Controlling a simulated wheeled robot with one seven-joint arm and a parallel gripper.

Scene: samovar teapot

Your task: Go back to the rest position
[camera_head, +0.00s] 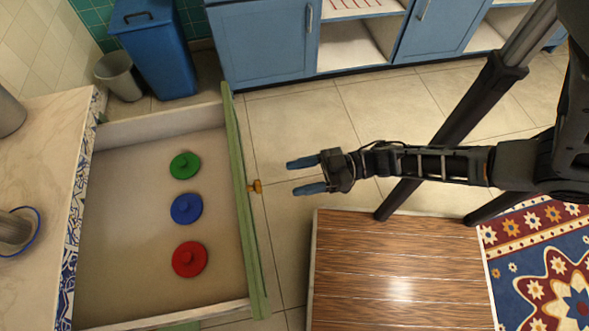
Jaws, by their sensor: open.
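My gripper (307,176) is open, with its two blue fingertips pointing left and nothing between them. It is just right of the orange knob (255,187) on the green front of an open drawer (242,215), and a gap shows between fingertips and knob. My arm stretches in from the right side. Inside the drawer lie a green lid (184,166), a blue lid (187,209) and a red lid (190,259), in a row.
A wooden table (400,270) stands below my arm, with a patterned rug (540,250) to its right. Blue cabinets (265,45), a blue bin (160,50) and a grey bucket (120,76) are at the back. A counter (40,150) is at left. Tiled floor (290,115) is clear behind my gripper.

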